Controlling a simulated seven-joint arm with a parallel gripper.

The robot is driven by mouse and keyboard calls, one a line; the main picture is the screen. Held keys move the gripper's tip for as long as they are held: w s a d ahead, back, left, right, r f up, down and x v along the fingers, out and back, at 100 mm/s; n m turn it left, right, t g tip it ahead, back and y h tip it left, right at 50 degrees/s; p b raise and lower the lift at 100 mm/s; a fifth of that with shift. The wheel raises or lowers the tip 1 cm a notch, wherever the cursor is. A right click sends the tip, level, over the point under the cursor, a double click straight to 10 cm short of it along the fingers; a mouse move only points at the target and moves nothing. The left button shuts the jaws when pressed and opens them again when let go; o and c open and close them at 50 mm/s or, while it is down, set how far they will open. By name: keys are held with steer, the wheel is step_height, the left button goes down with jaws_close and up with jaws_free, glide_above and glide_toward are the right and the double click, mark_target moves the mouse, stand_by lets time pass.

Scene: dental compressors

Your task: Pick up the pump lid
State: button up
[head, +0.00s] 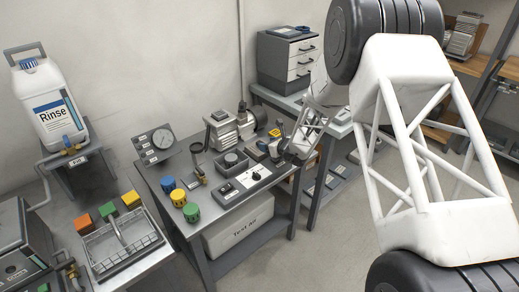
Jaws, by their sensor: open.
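A finned silver pump (221,131) stands at the back of the grey workbench (171,208). A dark square block with a round top (231,161) sits in front of it, left of my gripper. I cannot tell for certain which piece is the pump lid. My gripper (278,157) is small in the picture, low over the bench's right end, and open. Its fingertips are hard to make out among the small dark parts there, and I cannot tell whether they touch anything.
A gauge panel (154,144) and blue, yellow and green knobs (178,197) are on the bench's left. A wire basket (123,247) and Rinse jug (50,110) stand further left. A drawer cabinet (287,61) stands behind.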

steer(key=shift+w+a, duration=0.1)
stand_by(0.3)
steer(key=shift+x, duration=2.55)
jaws_close()
